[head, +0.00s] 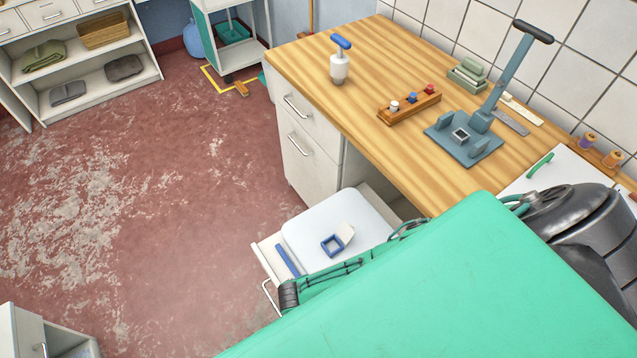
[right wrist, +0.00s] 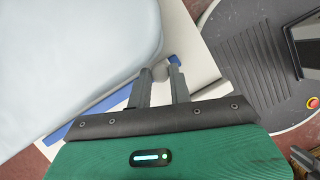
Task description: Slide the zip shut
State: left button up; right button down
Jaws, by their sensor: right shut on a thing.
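A pale padded cover (right wrist: 75,55) fills the upper left of the right wrist view, and a blue strip (right wrist: 103,103) runs along its edge. My right gripper (right wrist: 160,76) is shut on a small grey rounded piece (right wrist: 160,70) at the strip's upper right end. I cannot tell for certain whether this piece is the zip's pull. In the head view, a white pad (head: 310,222) lies on the pulled-out tray (head: 268,256), with a blue strip (head: 287,262) at its left. My green right arm hides the right gripper there.
A blue square frame (head: 333,245) lies on the pad.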

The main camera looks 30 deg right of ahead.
jog(key=shift+s, duration=0.25)
jog(key=c, duration=1.3)
grip_release()
jog(key=shift+o, duration=0.2)
jog(key=v, duration=1.4)
jog(key=shift+s+f, duration=0.1)
